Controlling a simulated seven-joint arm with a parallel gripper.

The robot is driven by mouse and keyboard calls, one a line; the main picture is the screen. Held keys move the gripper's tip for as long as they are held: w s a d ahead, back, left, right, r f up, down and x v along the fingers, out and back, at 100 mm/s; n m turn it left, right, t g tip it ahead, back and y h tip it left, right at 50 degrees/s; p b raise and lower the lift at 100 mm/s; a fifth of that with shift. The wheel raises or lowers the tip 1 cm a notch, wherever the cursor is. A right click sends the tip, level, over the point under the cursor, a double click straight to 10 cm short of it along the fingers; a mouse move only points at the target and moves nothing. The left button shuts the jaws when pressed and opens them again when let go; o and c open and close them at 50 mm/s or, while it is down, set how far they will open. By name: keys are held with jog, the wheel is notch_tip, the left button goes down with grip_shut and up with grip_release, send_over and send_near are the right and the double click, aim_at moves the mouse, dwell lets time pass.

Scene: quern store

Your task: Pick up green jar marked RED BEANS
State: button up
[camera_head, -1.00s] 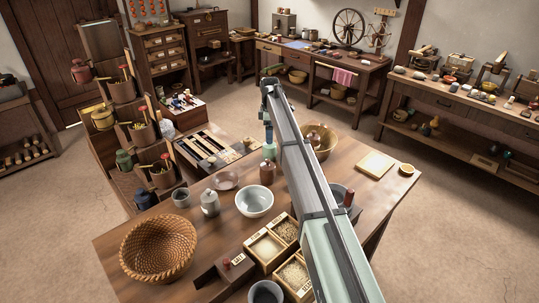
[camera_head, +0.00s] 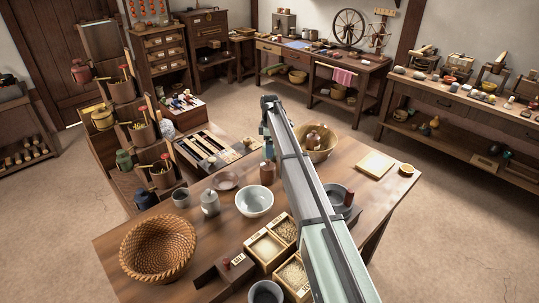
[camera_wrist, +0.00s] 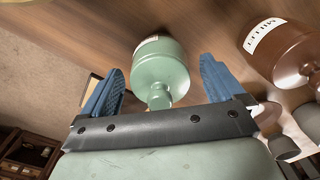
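A pale green jar (camera_wrist: 160,65) with a narrower knob end lies between my fingers in the wrist view. Its white label shows only at the far edge, and the writing cannot be read. My gripper (camera_wrist: 161,68) is open, with one blue finger on each side of the jar and a visible gap to each. In the head view my arm reaches over the table, and the wrist and arm hide most of the gripper and the jar. A brown jar marked MILLET (camera_wrist: 285,52) stands to the right in the wrist view.
On the table (camera_head: 215,240) in the head view are a white bowl (camera_head: 254,201), a grey lidded jar (camera_head: 210,203), a brown jar (camera_head: 267,173), a wicker basket (camera_head: 158,248) and boxes of grain (camera_head: 265,247). A tan bowl (camera_head: 318,150) sits right of my arm.

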jog(key=c, duration=1.2)
jog(key=shift+c, duration=0.4)
jog(key=shift+r, duration=0.15)
